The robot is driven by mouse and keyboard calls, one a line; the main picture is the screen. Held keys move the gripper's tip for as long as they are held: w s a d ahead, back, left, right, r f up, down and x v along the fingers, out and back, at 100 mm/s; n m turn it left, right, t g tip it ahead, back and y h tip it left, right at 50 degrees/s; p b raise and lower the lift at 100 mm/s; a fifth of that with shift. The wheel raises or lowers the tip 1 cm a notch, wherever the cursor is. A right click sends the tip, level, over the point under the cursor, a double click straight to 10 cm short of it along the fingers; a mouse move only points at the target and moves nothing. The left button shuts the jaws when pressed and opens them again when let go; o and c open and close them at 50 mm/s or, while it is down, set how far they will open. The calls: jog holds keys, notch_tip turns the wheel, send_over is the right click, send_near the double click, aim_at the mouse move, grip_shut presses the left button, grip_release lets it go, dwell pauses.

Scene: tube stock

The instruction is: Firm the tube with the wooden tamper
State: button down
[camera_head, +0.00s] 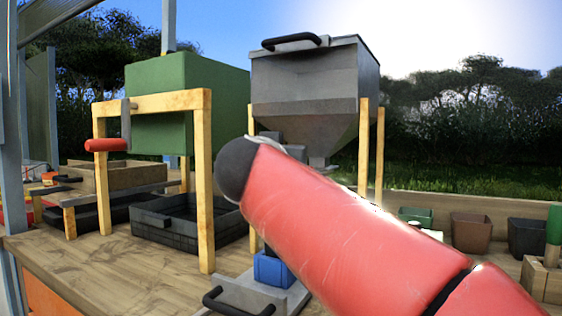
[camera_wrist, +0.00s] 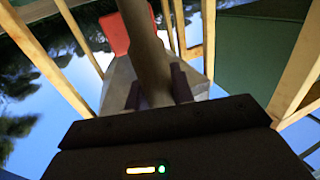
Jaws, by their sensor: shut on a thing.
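In the wrist view, my gripper (camera_wrist: 157,86) is shut on a brown wooden shaft, which I take to be the tamper (camera_wrist: 145,40). The shaft runs up between the two dark fingers and out of the top of the picture, so its far end is hidden. In the head view, a small blue square pot (camera_head: 271,268), probably the tube, stands below the grey hopper, on a grey slide (camera_head: 250,293) with a black handle. My red arm covers its right side, and its inside cannot be seen. The gripper and tamper do not show in the head view.
The grey hopper (camera_head: 310,85) stands on wooden posts over the bench. Left of it are a green box (camera_head: 180,100) in a wooden frame (camera_head: 205,190) and a black crate (camera_head: 180,232). Several small bins, including a brown one (camera_head: 470,232), line the back right. The front-left bench is clear.

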notch_tip(320, 180, up, 10)
jog(key=shift+s, duration=0.1)
dwell(1.2)
dwell(1.2)
